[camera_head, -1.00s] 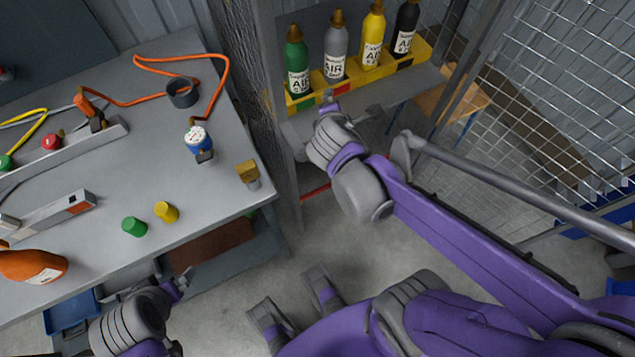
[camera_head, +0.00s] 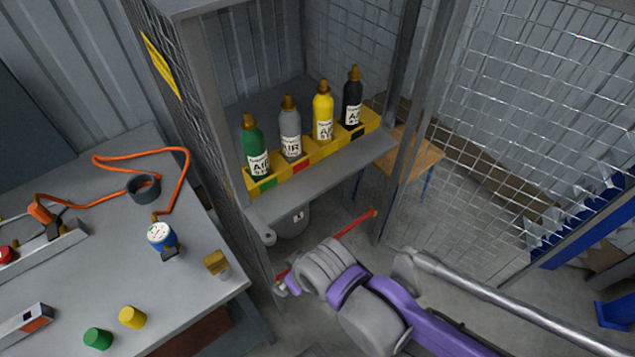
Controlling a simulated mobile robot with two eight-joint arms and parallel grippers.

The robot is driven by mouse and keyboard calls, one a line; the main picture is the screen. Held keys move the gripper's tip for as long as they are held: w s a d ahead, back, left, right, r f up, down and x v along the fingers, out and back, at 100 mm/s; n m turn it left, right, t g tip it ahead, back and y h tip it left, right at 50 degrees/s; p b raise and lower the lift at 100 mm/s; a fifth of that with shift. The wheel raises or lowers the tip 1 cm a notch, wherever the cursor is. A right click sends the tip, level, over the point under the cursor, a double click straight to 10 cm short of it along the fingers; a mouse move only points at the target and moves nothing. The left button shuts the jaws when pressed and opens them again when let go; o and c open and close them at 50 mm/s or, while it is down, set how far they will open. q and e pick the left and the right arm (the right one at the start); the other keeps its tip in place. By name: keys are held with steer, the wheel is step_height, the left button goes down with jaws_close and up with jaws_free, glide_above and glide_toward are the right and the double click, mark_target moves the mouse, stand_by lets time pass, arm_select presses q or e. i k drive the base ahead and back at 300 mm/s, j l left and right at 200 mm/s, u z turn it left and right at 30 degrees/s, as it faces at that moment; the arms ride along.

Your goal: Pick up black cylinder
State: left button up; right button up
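The black cylinder (camera_head: 353,97) stands upright at the right end of a row in the cage shelf, with a brass top and a white label. Yellow (camera_head: 323,112), grey (camera_head: 291,136) and green (camera_head: 254,148) cylinders stand to its left. All sit in a yellow rack (camera_head: 300,160) with coloured patches. My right gripper (camera_head: 283,284) is below and in front of the shelf, apart from the cylinders; its fingers are small and partly hidden by the wrist, so its opening is unclear. My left gripper is out of view.
A grey workbench (camera_head: 110,245) at left holds an orange hose (camera_head: 120,158), a dark ring (camera_head: 144,188), a blue-and-white gauge (camera_head: 160,236), a brass fitting (camera_head: 216,262), and green and yellow caps. Cage posts (camera_head: 405,120) and mesh flank the shelf. A red bar (camera_head: 350,228) lies below it.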

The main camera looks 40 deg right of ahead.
mark_target(352, 89)
steer(key=k+l+z, duration=0.15)
steer(key=l+z, duration=0.25)
steer(key=k+l+z, duration=0.1)
steer(key=l+z, duration=0.55)
steer(key=z, duration=0.15)
